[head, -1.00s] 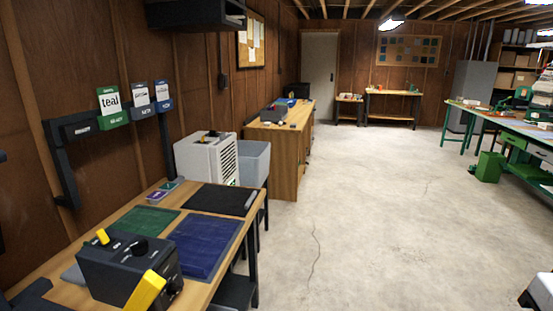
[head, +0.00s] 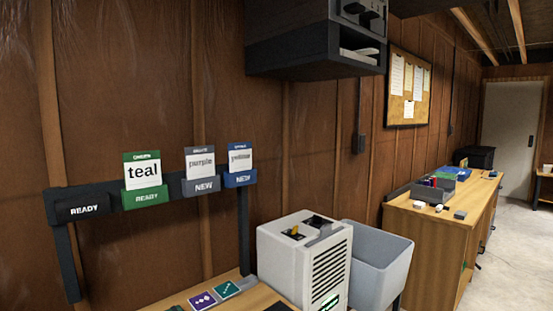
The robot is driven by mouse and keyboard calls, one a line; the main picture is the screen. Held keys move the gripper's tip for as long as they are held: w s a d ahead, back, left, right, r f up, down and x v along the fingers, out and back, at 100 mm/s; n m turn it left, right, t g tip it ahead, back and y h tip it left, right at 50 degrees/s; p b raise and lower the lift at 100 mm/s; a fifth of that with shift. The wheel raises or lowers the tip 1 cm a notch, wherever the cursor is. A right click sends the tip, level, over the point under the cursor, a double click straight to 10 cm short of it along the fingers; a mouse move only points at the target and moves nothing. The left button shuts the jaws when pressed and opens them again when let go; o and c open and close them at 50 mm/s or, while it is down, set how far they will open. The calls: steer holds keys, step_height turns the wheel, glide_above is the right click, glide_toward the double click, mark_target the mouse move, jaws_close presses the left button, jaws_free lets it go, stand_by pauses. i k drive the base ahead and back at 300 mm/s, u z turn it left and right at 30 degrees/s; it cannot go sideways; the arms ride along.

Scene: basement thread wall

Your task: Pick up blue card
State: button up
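A card with a blue top band (head: 240,158) stands in a blue holder (head: 240,179) marked "NEW", at the right end of a dark wall rail. The word on its white face looks like "yellow". To its left, a grey-banded card (head: 200,162) reading "purple" stands in a grey "NEW" holder. Further left, a green-banded card (head: 142,171) reading "teal" stands in a green "READY" holder. A dark "READY" holder (head: 83,209) at the left end shows no card. My gripper is not in view.
Below the rail, a wooden table (head: 160,303) carries small purple (head: 202,300) and teal (head: 227,290) tiles. A white vented machine (head: 306,262) and a grey bin (head: 375,262) stand to the right. A dark cabinet (head: 315,45) overhangs above. Open floor (head: 495,265) lies far right.

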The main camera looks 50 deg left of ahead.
mark_target(240, 154)
steer(key=i, duration=2.85)
steer(key=u, duration=3.65)
